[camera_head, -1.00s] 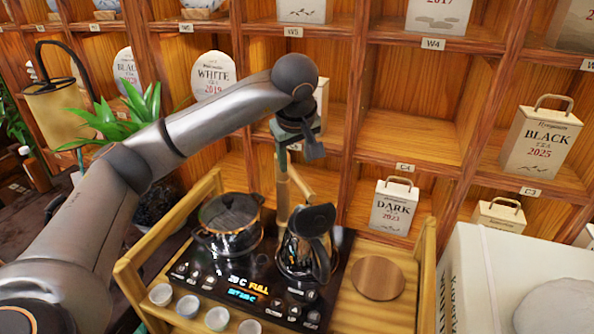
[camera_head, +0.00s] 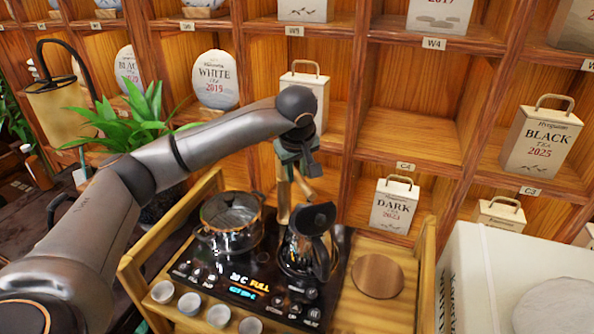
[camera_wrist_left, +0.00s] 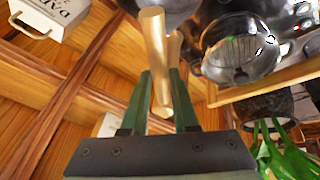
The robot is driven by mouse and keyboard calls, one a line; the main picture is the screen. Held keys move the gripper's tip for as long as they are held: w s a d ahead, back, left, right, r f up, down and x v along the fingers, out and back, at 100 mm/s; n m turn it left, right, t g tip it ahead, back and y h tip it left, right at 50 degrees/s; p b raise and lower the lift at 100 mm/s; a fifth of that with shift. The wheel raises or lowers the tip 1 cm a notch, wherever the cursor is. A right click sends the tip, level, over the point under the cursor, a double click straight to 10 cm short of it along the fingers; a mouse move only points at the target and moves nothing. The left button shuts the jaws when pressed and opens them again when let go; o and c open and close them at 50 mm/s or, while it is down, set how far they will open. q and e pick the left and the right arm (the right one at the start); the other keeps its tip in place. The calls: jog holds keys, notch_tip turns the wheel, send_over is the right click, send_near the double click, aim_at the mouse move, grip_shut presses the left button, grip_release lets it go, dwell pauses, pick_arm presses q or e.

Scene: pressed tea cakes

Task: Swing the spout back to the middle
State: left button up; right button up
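The brass-coloured spout (camera_head: 283,199) rises at the back of the black tea stove, between the glass pot (camera_head: 231,222) and the dark kettle (camera_head: 307,245). In the left wrist view the spout tube (camera_wrist_left: 154,47) runs between my green fingers, its end close to the palm. My left gripper (camera_head: 297,170) points down over the top of the spout; it also shows in the left wrist view (camera_wrist_left: 160,88). The fingers stand about a tube's width apart, one each side; whether they press on it is unclear. My right gripper is out of view.
The stove's panel (camera_head: 247,282) is lit. Several small cups (camera_head: 189,304) line the front of the wooden tray (camera_head: 400,313). A round wooden lid (camera_head: 377,276) lies right of the kettle. Shelves with tea boxes (camera_head: 395,204) stand close behind. A plant (camera_head: 130,117) is at left.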

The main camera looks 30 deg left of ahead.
pick_arm(q)
grip_shut()
dwell(0.9)
